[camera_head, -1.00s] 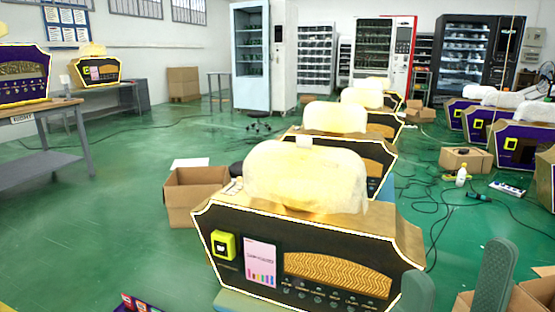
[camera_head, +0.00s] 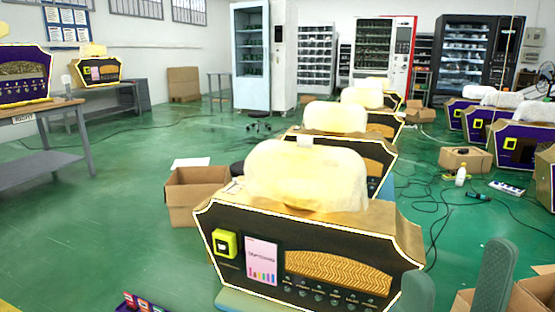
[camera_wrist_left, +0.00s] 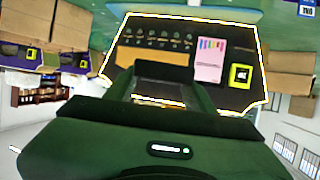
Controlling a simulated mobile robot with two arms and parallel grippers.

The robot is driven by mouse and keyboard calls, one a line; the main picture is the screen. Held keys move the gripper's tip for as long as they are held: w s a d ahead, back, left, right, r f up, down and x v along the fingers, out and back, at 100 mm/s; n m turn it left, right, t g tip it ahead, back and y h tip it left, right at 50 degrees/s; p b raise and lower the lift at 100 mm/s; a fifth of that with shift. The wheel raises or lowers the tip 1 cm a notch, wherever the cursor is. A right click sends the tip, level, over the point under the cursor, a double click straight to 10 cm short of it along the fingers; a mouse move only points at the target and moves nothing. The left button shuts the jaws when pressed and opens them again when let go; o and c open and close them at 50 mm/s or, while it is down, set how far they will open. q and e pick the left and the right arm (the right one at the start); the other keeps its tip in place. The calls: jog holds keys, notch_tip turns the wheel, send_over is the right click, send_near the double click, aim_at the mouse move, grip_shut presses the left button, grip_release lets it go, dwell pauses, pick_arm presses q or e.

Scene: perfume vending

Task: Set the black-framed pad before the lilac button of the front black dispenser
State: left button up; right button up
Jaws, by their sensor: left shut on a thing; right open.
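The front black dispenser (camera_head: 330,243) stands upright, with a yellow-green square, a pink card, a gold wavy panel and a row of small buttons on its face. The button colours are too small to tell, so I cannot pick out the lilac one. The dispenser also shows upside down in the left wrist view (camera_wrist_left: 215,35). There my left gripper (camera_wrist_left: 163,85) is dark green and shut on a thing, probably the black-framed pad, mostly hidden. The left gripper is not visible in the head view. My right gripper (camera_head: 458,265) is open and empty at lower right.
More dispensers (camera_head: 340,145) stand in a row behind, with others at right and left. An open cardboard box (camera_head: 195,195) is left of the front dispenser. A dark item with red cards (camera_head: 140,302) shows at the bottom left. Cables lie on the right floor.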

pick_arm(q)
jog(key=s+a+r+m+g+h, duration=0.1)
jog(key=r+m, duration=0.1)
jog(key=r, duration=0.9)
jog(key=s+a+r+m+g+h, duration=0.1)
jog(key=a+r+m+g+h, duration=0.1)
jog(key=r, duration=1)
jog(key=shift+r, duration=0.2)
jog(key=shift+w+a, duration=0.1)
jog(key=shift+a, duration=0.2)
jog(key=shift+d, duration=0.1)
